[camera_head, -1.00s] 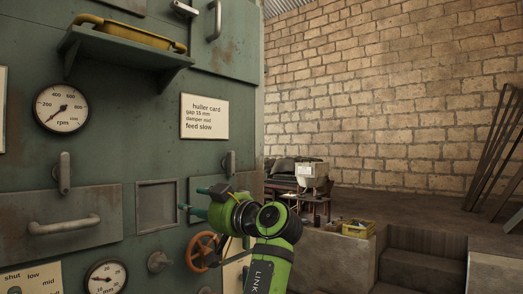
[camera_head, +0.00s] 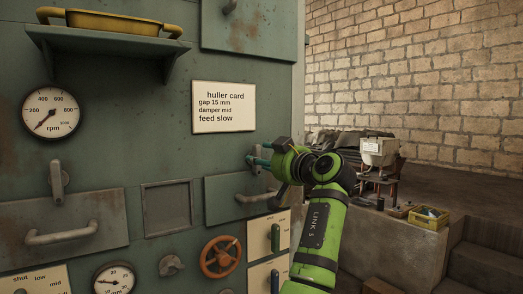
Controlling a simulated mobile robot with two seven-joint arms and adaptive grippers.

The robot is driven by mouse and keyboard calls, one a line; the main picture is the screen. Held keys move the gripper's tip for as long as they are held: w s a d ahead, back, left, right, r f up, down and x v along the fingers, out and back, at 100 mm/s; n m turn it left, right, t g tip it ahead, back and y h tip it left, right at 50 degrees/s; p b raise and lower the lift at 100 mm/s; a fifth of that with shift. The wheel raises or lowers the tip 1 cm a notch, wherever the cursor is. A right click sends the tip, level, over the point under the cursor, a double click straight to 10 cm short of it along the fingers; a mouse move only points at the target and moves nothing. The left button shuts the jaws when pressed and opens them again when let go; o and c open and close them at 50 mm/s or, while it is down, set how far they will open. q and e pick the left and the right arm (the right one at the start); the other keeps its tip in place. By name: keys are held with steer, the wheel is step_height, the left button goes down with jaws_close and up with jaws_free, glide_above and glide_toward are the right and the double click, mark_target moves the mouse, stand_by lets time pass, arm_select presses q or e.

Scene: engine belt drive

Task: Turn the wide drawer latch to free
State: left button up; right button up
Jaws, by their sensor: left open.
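Two drawers with latches show in the green machine front. The left drawer (camera_head: 105,213), which looks the wider, has a grey upright latch (camera_head: 58,182) over its top edge and a bar handle (camera_head: 62,234). The right drawer (camera_head: 226,204) has a grey latch (camera_head: 255,168) at its top edge, partly hidden by my left gripper. My left gripper (camera_head: 256,153), with teal fingers, is open right by this right latch. I cannot tell whether it touches the latch. Nothing shows held. My right gripper is out of view.
A shelf (camera_head: 92,42) with a yellow tray (camera_head: 118,22) juts out at upper left. A red handwheel (camera_head: 221,257) and a grey knob (camera_head: 171,266) sit below. Switch plates (camera_head: 285,234) are beside my arm. A bench with a yellow box (camera_head: 428,217) stands at right.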

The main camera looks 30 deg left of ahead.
arm_select(q)
steer(key=shift+w+a+r, duration=0.2)
steer(key=shift+w+a, duration=0.05)
steer(key=shift+a, duration=0.3)
steer(key=shift+w+a+f, duration=0.3)
steer(key=shift+w+a, duration=0.15)
steer(key=shift+a, duration=0.1)
steer(key=shift+d, duration=0.2)
jaws_close()
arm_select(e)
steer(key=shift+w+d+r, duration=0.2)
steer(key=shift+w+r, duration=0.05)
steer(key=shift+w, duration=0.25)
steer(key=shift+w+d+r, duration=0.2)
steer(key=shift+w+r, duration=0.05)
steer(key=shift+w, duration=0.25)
arm_select(q)
steer(key=shift+p, duration=0.3)
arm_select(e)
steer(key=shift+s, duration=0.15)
